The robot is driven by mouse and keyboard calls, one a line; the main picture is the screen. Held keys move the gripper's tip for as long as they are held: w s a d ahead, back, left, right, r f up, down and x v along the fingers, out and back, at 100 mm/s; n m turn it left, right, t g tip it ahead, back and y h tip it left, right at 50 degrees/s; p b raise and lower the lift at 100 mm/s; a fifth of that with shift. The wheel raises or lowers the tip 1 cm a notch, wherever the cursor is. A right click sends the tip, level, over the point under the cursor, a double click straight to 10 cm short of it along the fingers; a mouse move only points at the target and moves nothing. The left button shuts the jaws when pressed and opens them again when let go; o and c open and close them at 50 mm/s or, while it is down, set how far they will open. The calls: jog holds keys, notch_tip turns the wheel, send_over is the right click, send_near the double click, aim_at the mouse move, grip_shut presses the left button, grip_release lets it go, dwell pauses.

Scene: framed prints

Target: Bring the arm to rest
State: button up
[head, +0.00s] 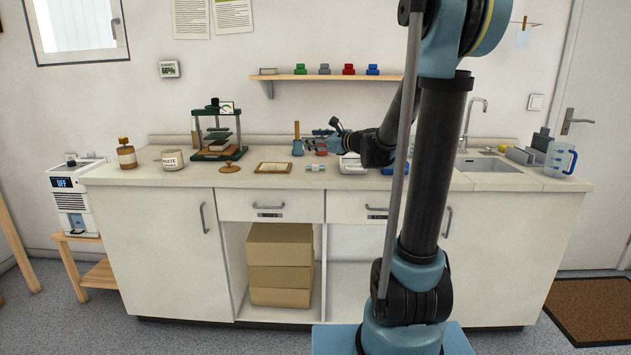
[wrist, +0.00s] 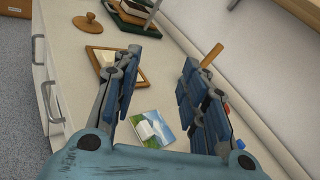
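My arm reaches over the worktop (head: 110,174), its upper links standing in front of the counter in the head view. My gripper (head: 312,142) hangs above the worktop, pointing left. In the wrist view my gripper (wrist: 158,68) has its two blue padded fingers spread wide, with nothing between them. A small colourful print (wrist: 158,122) lies flat on the worktop below the fingers. A wooden frame (head: 272,167) lies farther left; it also shows in the wrist view (wrist: 141,80), partly hidden by the left finger.
A green press (head: 218,152), a round wooden piece (head: 229,167), a paste jar (head: 172,160) and a brown bottle (head: 126,155) stand to the left. A wooden-handled tool (head: 297,140) stands close to my gripper. A shelf (head: 330,77) hangs above.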

jog(key=s+d+f+n+g+h, duration=0.25)
jog(key=s+f+n, duration=0.4)
jog(key=s, duration=0.35)
jog(key=s+d+f+n+g+h, duration=0.25)
jog(key=s+f+n, duration=0.35)
jog(key=s, duration=0.5)
jog(key=s+d+f+n+g+h, duration=0.2)
jog(key=s+d+f+n+h, duration=0.1)
jog(key=s+d+f+n, duration=0.2)
jog(key=s+d+f+n+g+h, duration=0.2)
jog(key=s+d+f+n+h, duration=0.2)
jog(key=s+d, duration=0.5)
jog(key=s+f+n, duration=0.1)
jog(key=s+n, duration=0.1)
jog(key=s, duration=0.2)
jog(key=shift+s+d+f, duration=0.15)
jog(key=shift+d, duration=0.1)
